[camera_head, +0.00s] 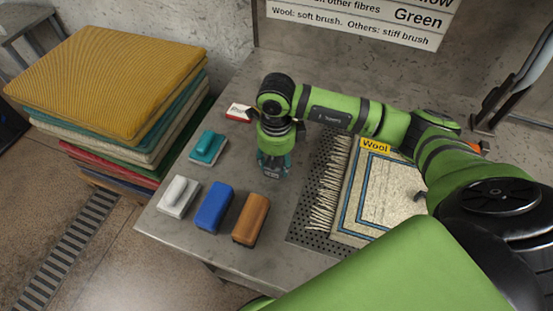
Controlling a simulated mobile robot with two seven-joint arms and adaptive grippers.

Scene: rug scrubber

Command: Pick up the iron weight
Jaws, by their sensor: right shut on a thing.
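My right gripper (273,170) points down over the grey table (257,96), between the row of brushes and the mat with the rug. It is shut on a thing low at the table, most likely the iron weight. The gripper's body hides nearly all of that thing, so its shape and whether it touches the table cannot be told. No iron weight shows clearly anywhere else. My left gripper is not in view.
Left of the gripper are a teal brush (208,147), white brush (179,194), blue block (214,207) and brown block (251,219). A fringed rug (385,195) with a "Wool" label lies right. Stacked cushions (110,75) stand left; a sign (370,18) hangs behind.

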